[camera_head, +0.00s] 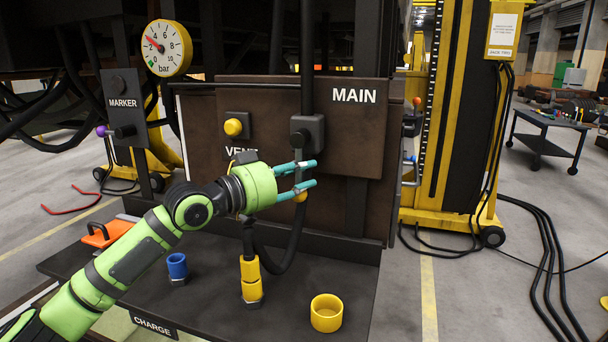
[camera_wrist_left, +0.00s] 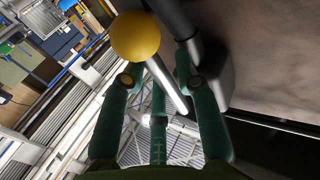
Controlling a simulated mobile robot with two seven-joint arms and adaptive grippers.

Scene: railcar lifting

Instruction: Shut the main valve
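The main valve (camera_head: 307,132) is a dark grey block on the brown panel beside the word MAIN. Its lever hangs down and ends in a yellow knob (camera_head: 300,197), partly hidden by my gripper. My left gripper (camera_head: 312,174) is at the lever, its teal fingers apart, one above the other. In the left wrist view the yellow knob (camera_wrist_left: 135,37) and the metal lever (camera_wrist_left: 167,86) show at the open fingers (camera_wrist_left: 157,72). The lever appears in the gap between them; I cannot tell whether they touch it. My right gripper is not in view.
A VENT knob (camera_head: 233,127) sits left of the main valve. A pressure gauge (camera_head: 166,48) and a MARKER panel (camera_head: 124,108) stand further left. A dark shelf below holds a blue fitting (camera_head: 177,266), a yellow coupling (camera_head: 250,280) and a yellow cup (camera_head: 326,313). Black cables cross the right floor.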

